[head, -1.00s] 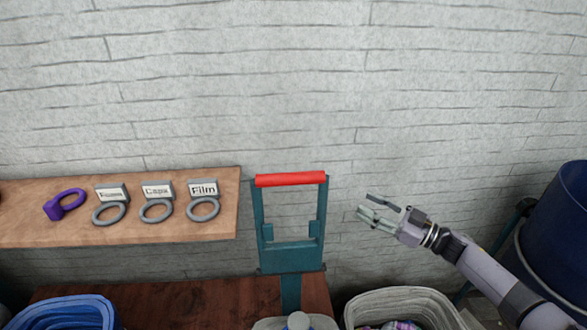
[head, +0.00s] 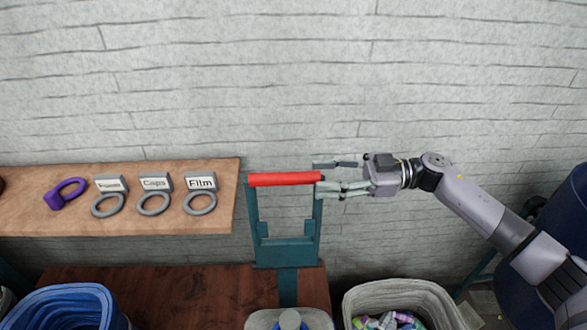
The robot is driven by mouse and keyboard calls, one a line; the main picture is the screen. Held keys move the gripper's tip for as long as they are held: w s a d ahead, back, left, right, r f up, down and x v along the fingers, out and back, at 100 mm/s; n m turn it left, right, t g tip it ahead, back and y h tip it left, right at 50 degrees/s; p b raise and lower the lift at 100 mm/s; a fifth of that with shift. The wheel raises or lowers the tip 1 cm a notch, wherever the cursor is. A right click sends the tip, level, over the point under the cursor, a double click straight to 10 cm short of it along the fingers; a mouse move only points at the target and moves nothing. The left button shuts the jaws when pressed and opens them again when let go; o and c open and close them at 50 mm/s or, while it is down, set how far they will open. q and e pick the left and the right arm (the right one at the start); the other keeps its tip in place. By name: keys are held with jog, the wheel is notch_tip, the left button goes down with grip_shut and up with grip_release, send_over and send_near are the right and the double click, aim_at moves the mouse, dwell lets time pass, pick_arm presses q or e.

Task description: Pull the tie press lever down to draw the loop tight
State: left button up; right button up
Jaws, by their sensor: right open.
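The tie press lever (head: 251,215) is a teal frame with a red crossbar handle (head: 285,179) at its top. It stands upright against the grey wall in the middle of the head view. My right gripper (head: 318,176) comes in from the right, with its fingers pointing left. Its jaws are open and the fingertips are at the right end of the red handle. I cannot tell whether they touch it. No tie loop can be made out at the press. My left gripper is not in view.
A wooden shelf (head: 120,225) at left holds a purple ring (head: 68,193) and grey labelled rings, one marked Film (head: 201,203). Below are a blue basket (head: 62,300), a light bin (head: 400,292) of colourful pieces and a dark wooden surface (head: 180,290). A blue drum (head: 570,220) stands at right.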

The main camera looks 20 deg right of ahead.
aim_at(293, 178)
jog(key=a+p, duration=0.1)
jog(key=a, duration=0.2)
jog(key=w+a+p, duration=0.1)
jog(key=a, duration=0.2)
jog(key=shift+w+a, duration=0.2)
jog(key=shift+a, duration=0.15)
jog(key=shift+c, duration=0.6)
grip_shut()
